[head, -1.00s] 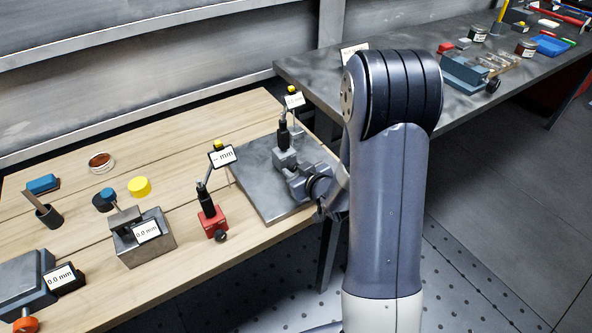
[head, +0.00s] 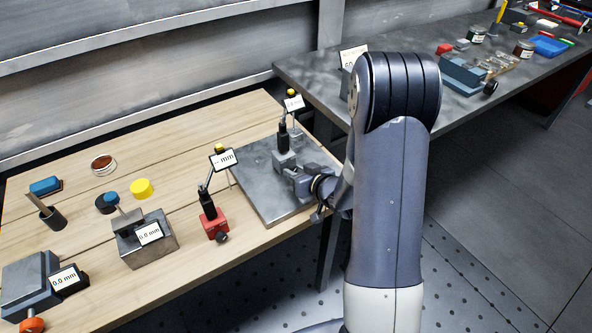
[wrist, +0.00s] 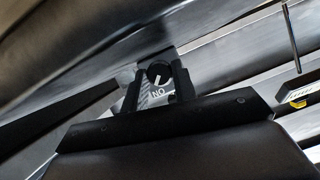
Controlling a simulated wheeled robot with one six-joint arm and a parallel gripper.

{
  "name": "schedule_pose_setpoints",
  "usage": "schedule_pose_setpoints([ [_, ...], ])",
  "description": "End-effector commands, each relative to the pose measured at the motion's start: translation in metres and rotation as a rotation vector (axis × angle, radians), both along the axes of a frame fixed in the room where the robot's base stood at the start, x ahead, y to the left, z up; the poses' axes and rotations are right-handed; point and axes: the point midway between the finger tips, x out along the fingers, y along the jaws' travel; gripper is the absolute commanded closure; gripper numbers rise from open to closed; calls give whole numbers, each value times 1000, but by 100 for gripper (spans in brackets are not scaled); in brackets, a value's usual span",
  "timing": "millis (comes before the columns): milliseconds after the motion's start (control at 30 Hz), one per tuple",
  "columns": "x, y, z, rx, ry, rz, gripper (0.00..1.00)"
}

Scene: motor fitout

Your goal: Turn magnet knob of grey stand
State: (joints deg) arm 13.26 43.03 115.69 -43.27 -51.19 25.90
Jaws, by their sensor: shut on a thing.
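The grey stand (head: 285,160) stands upright on the dark metal plate, with a black post and a small display tag (head: 294,103) on top. My gripper (head: 297,176) reaches in from the right, low against the stand's base. In the wrist view, the round black magnet knob (wrist: 158,72) with a white pointer line sits between the two fingertips (wrist: 157,82), above a partly visible label reading "NO". The gripper is shut on the knob. In the head view the gripper hides the knob.
The metal plate (head: 262,198) lies on the wooden bench. A red stand (head: 213,224) with its own display is just left of it. A block with a "0.0 mm" display (head: 150,233) stands farther left. A second dark bench (head: 315,78) runs behind my arm.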

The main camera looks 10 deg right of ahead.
Motion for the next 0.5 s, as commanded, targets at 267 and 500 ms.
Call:
schedule_pose_setpoints([
  [267,0,0,0,0,-1,0,73],
  [500,0,0,0,0,-1,0,53],
])
